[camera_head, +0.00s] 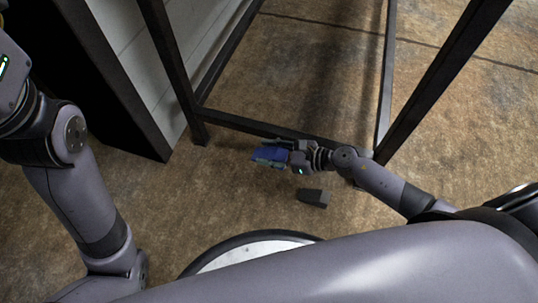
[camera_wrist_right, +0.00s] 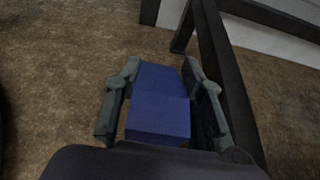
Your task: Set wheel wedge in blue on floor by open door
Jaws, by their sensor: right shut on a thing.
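The blue wheel wedge (camera_head: 269,154) is held in my right gripper (camera_head: 272,153), low over the floor beside the dark metal frame. In the right wrist view the blue wedge (camera_wrist_right: 160,105) fills the space between the two fingers of the right gripper (camera_wrist_right: 162,88), which is shut on it. Whether its underside touches the floor is hard to tell. A dark grey wedge (camera_head: 313,198) lies on the floor just below the right gripper in the head view. My left arm shows at the left, but its gripper is out of the picture.
A dark metal frame (camera_head: 260,127) has a low bar behind the wedge and posts rising on both sides. A white panelled wall with a dark edge (camera_head: 125,100) stands at the left. Brown floor (camera_head: 200,190) is clear left of the grey wedge.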

